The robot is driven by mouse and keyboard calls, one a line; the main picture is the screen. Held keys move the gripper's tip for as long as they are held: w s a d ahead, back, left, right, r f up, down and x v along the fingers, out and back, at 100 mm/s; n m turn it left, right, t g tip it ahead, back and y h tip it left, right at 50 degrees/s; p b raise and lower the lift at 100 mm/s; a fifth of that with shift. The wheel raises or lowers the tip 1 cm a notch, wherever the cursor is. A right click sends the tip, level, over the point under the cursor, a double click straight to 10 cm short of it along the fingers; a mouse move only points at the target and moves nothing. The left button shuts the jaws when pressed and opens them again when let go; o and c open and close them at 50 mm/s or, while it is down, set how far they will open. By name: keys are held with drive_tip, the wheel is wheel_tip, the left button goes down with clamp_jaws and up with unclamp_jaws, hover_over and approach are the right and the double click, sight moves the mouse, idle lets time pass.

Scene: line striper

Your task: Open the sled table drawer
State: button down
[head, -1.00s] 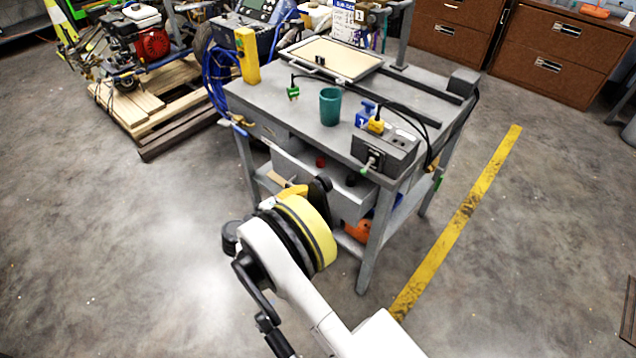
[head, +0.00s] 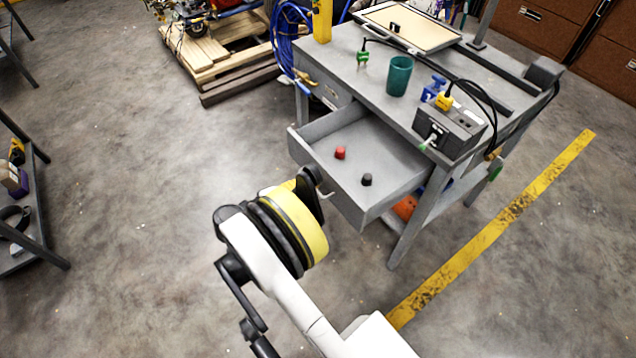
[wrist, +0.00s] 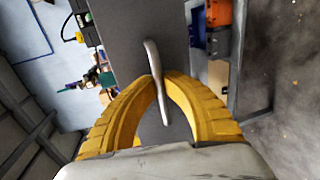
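The sled table (head: 345,55) is a grey metal table in the head view. Its drawer (head: 375,150) is pulled well out toward me, with a red knob-like piece (head: 340,153) and a black one (head: 367,180) inside. The drawer's handle (head: 325,190) is on the front panel, partly hidden by my gripper (head: 312,184). In the wrist view, the pale metal handle (wrist: 154,62) runs between the two yellow fingers (wrist: 162,80). Their tips close in on it from both sides, and they look shut on it.
On the tabletop are a teal cup (head: 399,76), a grey outlet box (head: 448,130) and cables. A table leg (head: 408,235) stands right of the drawer. A shelf (head: 30,225) is at the left edge. The floor (head: 150,200) left of my arm is clear.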

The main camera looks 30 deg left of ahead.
drive_tip(key=c, duration=1.5)
unclamp_jaws()
drive_tip(key=v, duration=1.2)
